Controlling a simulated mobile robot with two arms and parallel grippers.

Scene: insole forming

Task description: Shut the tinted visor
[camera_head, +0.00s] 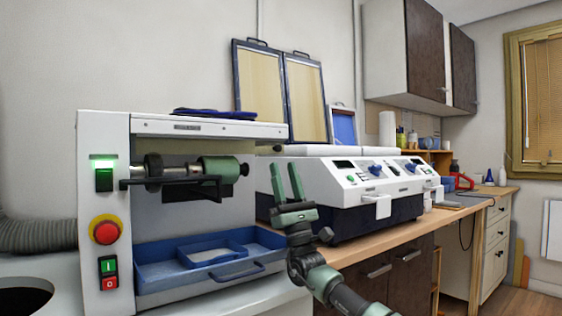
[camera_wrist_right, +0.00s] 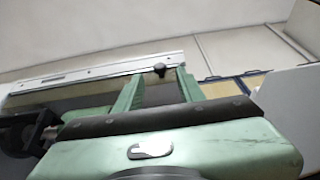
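The grinding machine (camera_head: 105,200) stands at the left in the head view. Its tinted visor (camera_head: 215,146) seems to be the dark strip under the white top housing, raised and seen nearly edge-on, with the spindle area open below. A small dark knob (camera_head: 277,148) is at its right end. My right gripper (camera_head: 284,166) is open and empty, fingers pointing up just below and right of the knob. In the right wrist view the knob (camera_wrist_right: 160,70) appears between the spread fingers (camera_wrist_right: 162,77), apparently beyond them. My left gripper is not in view.
A blue tray (camera_head: 150,278) sits under the spindle (camera_head: 180,170). A white and dark control unit (camera_head: 350,190) stands on the wooden bench (camera_head: 385,243), behind and right of my right gripper. Framed panels (camera_head: 305,100) lean on the wall.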

